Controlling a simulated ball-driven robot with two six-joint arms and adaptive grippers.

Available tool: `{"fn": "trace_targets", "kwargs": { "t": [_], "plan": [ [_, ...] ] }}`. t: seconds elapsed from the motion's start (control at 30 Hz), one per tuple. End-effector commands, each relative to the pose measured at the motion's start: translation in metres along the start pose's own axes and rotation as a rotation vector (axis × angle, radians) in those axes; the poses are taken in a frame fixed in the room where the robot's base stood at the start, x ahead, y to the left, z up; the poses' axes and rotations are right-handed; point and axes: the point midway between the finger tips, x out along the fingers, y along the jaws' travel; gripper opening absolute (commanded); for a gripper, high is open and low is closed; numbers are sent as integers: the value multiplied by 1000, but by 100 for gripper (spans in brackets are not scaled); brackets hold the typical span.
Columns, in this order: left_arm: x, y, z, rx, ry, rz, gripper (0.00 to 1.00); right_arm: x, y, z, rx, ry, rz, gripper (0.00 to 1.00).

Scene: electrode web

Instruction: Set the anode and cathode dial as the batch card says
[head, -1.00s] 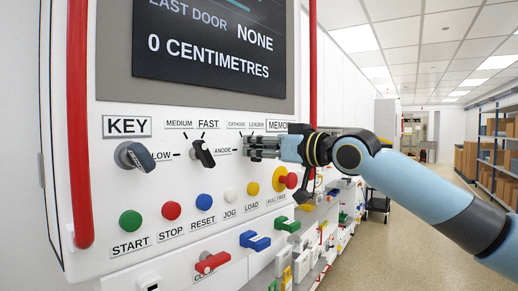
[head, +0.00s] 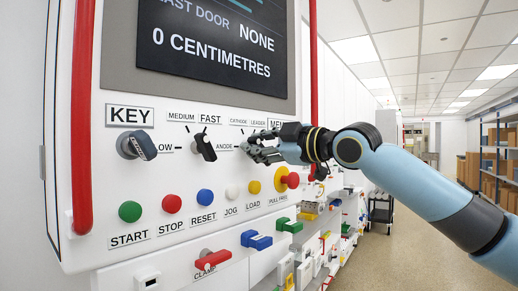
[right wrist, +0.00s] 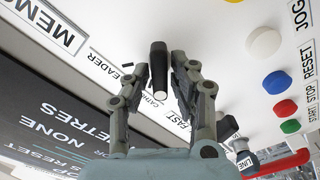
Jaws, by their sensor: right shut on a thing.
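The anode and cathode dial (right wrist: 158,62) is a black knob with a pale end mark, between my fingers in the right wrist view. Its ANODE (head: 224,147), CATHODE and LEADER labels surround it on the white panel. My right gripper (head: 258,148) is shut on the dial, its fingers on either side of the knob (right wrist: 158,82). In the head view the fingers hide most of the dial, and I cannot tell exactly which label it points to. No batch card can be made out. My left gripper is out of view.
A speed dial (head: 203,146) and a key switch (head: 136,145) sit left of my gripper. Below are the green START (head: 130,211), red STOP (head: 172,203) and blue RESET (head: 205,197) buttons, and a red pull knob (head: 291,180). A red rail (head: 83,120) stands at left.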

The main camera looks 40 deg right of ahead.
Motion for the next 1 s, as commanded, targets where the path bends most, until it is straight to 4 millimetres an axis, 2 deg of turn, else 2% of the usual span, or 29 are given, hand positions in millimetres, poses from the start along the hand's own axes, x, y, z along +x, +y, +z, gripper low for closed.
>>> {"fn": "trace_targets", "kwargs": {
  "t": [0.6,1.0],
  "plan": [
    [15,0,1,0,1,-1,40,0,-4,2,-534,-1,1,0],
    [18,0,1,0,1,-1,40,0,-4,2,-692,-1,2,0]
  ]
}}
